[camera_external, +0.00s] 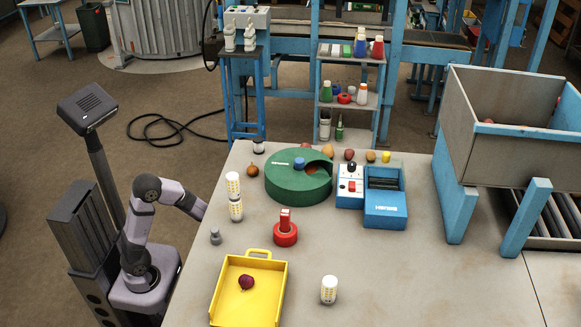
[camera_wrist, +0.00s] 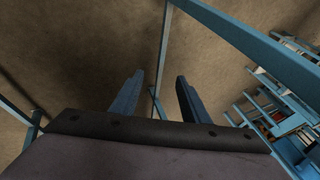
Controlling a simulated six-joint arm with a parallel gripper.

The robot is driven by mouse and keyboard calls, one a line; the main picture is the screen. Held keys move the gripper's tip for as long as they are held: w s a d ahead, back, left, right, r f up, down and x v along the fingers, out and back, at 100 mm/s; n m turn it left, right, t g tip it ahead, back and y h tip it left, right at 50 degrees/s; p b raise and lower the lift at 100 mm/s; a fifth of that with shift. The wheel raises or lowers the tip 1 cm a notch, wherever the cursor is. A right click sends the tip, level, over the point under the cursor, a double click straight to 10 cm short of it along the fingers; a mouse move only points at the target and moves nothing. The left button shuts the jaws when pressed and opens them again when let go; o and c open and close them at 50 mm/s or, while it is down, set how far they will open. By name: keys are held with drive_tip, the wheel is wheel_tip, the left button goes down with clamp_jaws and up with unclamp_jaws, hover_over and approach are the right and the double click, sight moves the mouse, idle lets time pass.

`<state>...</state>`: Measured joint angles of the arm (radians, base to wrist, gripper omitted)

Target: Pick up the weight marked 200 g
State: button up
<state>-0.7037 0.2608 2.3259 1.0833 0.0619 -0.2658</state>
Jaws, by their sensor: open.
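A small grey weight (camera_external: 215,235) with a knob on top stands upright near the table's left edge, in the external view. Its marking is too small to read, so I cannot tell whether it is the 200 g one. My gripper (camera_wrist: 159,77) shows in the wrist view with its two fingers apart and nothing between them. It points at brown floor and blue frame bars. No weight shows in the wrist view.
A white-and-yellow cylinder stack (camera_external: 234,197) stands behind the weight. A red holder (camera_external: 285,234), a yellow tray (camera_external: 217,291) with a dark red onion (camera_external: 246,283), and a green drum (camera_external: 297,186) are nearby. A blue scale-like device (camera_external: 386,209) stands farther right.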

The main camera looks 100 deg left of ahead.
drive_tip(key=s+a+r+m+t+h+p, duration=0.1)
drive_tip(key=s+a+r+m+p, duration=0.15)
drive_tip(key=a+r+p, duration=0.4)
drive_tip(key=s+d+r+m+t+h+p, duration=0.1)
drive_tip(key=s+d+r+m+h+p, duration=0.3)
drive_tip(key=s+r+m+p, duration=0.25)
drive_tip(key=s+d+r+m+h+p, duration=0.3)
drive_tip(key=s+r+m+p, duration=0.15)
drive_tip(key=r+p, duration=0.45)
drive_tip(key=n+t+h+p, duration=0.3)
drive_tip(key=h+p, duration=0.6)
drive_tip(key=h, duration=0.3)
approach(213, 228)
drive_tip(key=d, duration=0.3)
drive_tip(key=shift+w+f, duration=0.1)
drive_tip(key=shift+w, duration=0.2)
drive_tip(key=shift+w+d+f+t+y, duration=0.2)
drive_tip(key=shift+w+f+t+y, duration=0.1)
drive_tip(key=shift+t, duration=0.1)
drive_tip(key=shift+r+p+x, duration=0.15)
drive_tip(key=shift+p+x, duration=0.5)
drive_tip(key=shift+x, duration=0.9)
drive_tip(key=shift+r+p+x, duration=0.15)
drive_tip(key=shift+p+x, duration=0.5)
drive_tip(key=shift+x, duration=0.9)
drive_tip(key=shift+w+d+f, duration=0.1)
drive_tip(key=shift+w+d, duration=0.15)
drive_tip(key=shift+w, duration=0.2)
clamp_jaws()
